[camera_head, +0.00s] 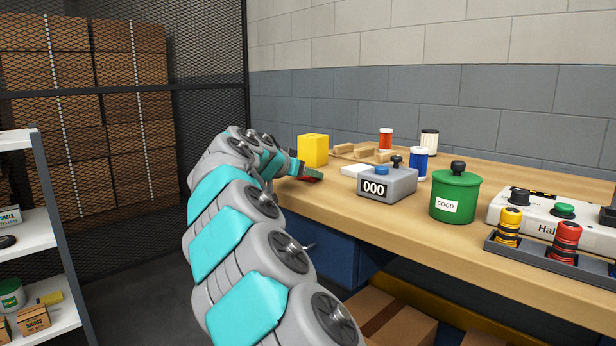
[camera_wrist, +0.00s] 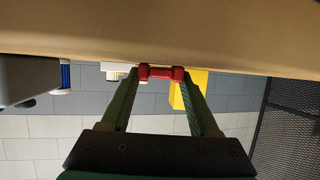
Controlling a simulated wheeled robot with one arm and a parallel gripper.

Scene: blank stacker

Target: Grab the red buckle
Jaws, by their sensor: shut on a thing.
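The red buckle (camera_wrist: 161,73) is between the two fingertips of my gripper (camera_wrist: 160,80) in the wrist view, with a finger against each end. In the head view the red buckle (camera_head: 312,178) shows as a small red piece at the end of my arm, near the left front edge of the wooden workbench (camera_head: 400,237). My gripper (camera_head: 306,173) is shut on it there. Most of the buckle is hidden in the head view. I cannot tell whether it touches the bench top.
A yellow block (camera_head: 313,150) stands just behind my gripper. A grey counter box (camera_head: 388,184) reading 000 and a green GOOD canister (camera_head: 455,196) stand to the right. Wooden pieces (camera_head: 375,150) lie behind. A white shelf (camera_head: 45,230) is at far left.

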